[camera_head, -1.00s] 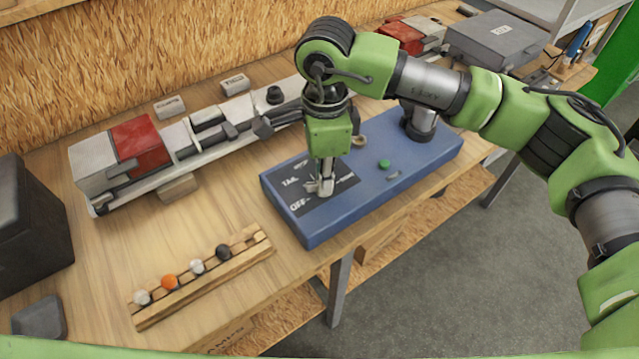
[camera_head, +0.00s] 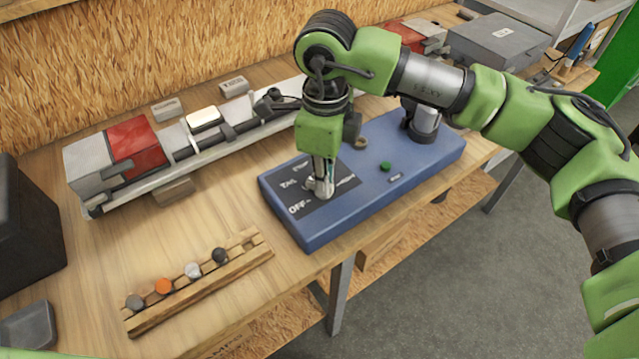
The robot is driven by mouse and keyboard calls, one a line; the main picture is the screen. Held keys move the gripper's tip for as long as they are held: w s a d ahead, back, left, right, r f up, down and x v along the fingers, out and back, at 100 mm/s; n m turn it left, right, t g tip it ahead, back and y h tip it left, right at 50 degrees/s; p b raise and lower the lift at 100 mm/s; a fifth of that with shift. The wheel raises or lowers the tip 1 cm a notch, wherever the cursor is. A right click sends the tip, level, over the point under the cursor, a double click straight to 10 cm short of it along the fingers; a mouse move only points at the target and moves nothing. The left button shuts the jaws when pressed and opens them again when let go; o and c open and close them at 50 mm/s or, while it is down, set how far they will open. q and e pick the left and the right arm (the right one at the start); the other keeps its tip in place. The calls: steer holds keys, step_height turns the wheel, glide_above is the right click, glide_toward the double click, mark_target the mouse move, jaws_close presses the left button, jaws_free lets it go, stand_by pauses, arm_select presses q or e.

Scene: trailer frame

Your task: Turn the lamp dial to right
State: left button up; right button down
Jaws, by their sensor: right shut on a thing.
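A blue control box (camera_head: 400,185) lies on the wooden workbench. Its left part carries a dark label plate (camera_head: 305,205) with white lettering, with "OFF" readable near its lower left. My right gripper (camera_head: 320,188) points down over this plate and is shut on the lamp dial. The dial is mostly hidden by the fingers, so I cannot tell which way it points. A green button (camera_head: 386,166) sits on the box to the right of the gripper. My left gripper is not in view.
A wooden rack (camera_head: 200,285) with several small knobs lies at the front left. A long grey and red machine (camera_head: 135,145) stands behind the box. A grey case (camera_head: 497,40) is at the back right. Bare bench lies between rack and machine.

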steer(key=shift+f, duration=0.1)
steer(key=shift+f+m+b, duration=0.1)
steer(key=shift+m+b, duration=0.4)
steer(key=shift+m, duration=0.4)
steer(key=shift+m+b, duration=0.4)
steer(key=shift+m, duration=1.3)
steer(key=shift+m+b, duration=0.65)
steer(key=shift+m, duration=0.45)
steer(key=m, duration=0.3)
steer(key=shift+b, duration=0.35)
